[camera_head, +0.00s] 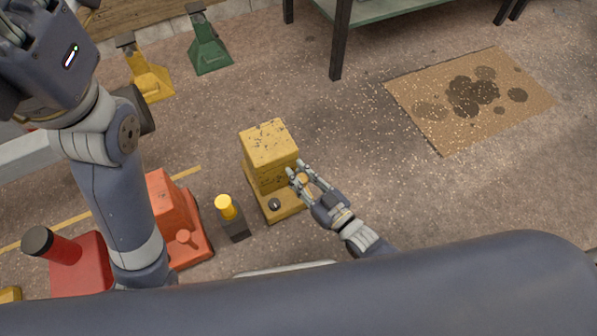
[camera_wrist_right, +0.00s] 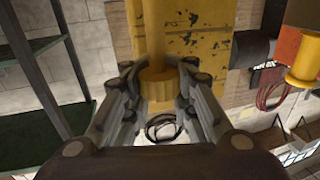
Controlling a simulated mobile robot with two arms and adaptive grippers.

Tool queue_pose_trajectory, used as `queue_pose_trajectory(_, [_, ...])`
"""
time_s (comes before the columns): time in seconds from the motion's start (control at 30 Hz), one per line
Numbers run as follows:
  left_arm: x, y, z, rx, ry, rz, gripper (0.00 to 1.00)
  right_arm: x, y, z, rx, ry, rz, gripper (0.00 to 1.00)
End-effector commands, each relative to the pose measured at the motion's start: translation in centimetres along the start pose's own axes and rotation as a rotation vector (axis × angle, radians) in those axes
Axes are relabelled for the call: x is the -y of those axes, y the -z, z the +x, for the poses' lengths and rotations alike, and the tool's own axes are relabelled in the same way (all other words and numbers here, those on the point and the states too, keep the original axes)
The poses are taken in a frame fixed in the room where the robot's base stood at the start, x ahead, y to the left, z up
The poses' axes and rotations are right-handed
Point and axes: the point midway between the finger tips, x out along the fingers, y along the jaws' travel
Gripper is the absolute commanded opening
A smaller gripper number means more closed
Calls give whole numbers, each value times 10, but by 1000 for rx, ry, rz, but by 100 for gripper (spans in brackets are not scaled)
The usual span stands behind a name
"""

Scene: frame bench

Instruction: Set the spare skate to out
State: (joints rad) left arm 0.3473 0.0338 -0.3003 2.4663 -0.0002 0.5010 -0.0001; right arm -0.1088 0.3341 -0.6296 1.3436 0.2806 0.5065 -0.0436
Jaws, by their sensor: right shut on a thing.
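A yellow block-shaped unit (camera_head: 268,142) with worn paint stands on the floor on a low yellow base with a black round knob (camera_head: 274,204). My right gripper (camera_head: 302,180) is at its right side, shut on a yellow round knob. The right wrist view shows the fingers on both sides of this yellow knob (camera_wrist_right: 157,88), with the worn yellow body (camera_wrist_right: 185,40) behind it. No label shows which unit is the spare skate. My left arm rises at the left; its hand end (camera_head: 15,28) is cut by the frame edge, fingers unclear.
A dark post with a yellow cap (camera_head: 226,206) stands left of the yellow unit. An orange unit (camera_head: 170,215) and a red unit (camera_head: 80,262) are farther left. Yellow (camera_head: 150,78) and green (camera_head: 209,52) stands are behind. A stained brown mat (camera_head: 450,125) lies right; floor there is open.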

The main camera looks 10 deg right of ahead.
Motion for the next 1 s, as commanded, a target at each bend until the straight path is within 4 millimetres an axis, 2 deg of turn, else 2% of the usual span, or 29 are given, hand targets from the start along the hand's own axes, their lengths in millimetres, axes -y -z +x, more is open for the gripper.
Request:
queue_pose_trajectory(0.03, [0, 0, 0, 0, 0, 0, 40, -4, 0, 0, 0, -5, -2, 24])
queue_pose_trajectory(0.13, [0, 0, 0, 0, -1, 0, 40, -4, 0, 0, 0, -5, -2, 47])
queue_pose_trajectory(0.43, [0, 0, 0, -1, 0, 0, 40, -2, 0, 0, 1, -3, -1, 48])
queue_pose_trajectory(0.57, [0, 1, 1, -3, 0, 1, 40, -2, -1, -6, 2, -2, -1, 48])
queue_pose_trajectory(0.67, [0, 1, 0, -3, 0, 0, 40, -1, -1, -20, 4, -2, 0, 48])
queue_pose_trajectory(1.0, [0, 0, 0, -1, 0, 0, 40, -2, -1, -90, 5, -3, -1, 48])
